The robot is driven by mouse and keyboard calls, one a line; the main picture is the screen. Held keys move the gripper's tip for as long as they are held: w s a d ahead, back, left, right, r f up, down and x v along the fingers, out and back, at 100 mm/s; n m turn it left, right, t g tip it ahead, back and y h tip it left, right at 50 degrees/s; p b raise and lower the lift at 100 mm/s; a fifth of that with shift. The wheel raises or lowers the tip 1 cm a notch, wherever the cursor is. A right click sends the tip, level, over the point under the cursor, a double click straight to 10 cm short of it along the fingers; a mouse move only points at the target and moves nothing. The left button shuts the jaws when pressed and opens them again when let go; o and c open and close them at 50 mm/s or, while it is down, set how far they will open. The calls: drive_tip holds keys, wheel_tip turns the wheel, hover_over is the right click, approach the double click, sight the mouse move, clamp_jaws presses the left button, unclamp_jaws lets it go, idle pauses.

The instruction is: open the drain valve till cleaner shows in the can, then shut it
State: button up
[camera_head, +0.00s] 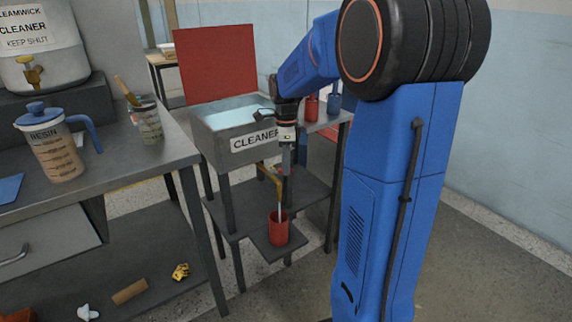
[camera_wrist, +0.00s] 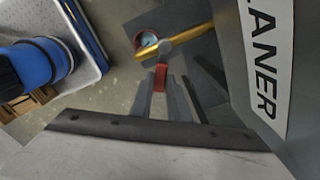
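The grey cleaner tank (camera_head: 224,151) has a brass drain pipe (camera_head: 274,176) on its front, also in the wrist view (camera_wrist: 188,40). A red can (camera_head: 278,230) stands upright below the spout. A thin pale stream runs from the spout into the can. In the wrist view, pale bluish liquid shows inside the can (camera_wrist: 137,35). My gripper (camera_head: 287,168) points down beside the pipe. In the wrist view, its fingers (camera_wrist: 161,88) are closed around the red valve handle (camera_wrist: 160,76). The handle is hidden by the gripper in the head view.
A red lid (camera_head: 217,63) stands raised behind the tank. The left bench holds a resin jug (camera_head: 52,148), a jar with a brush (camera_head: 147,122) and another cleaner tank (camera_head: 40,50). Red and blue cups stand on a table behind my arm. Floor shows at the right.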

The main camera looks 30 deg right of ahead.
drive_tip(key=o, duration=0.4)
wheel_tip(320, 180, up, 17)
drive_tip(key=shift+r, duration=0.2)
idle(0.4)
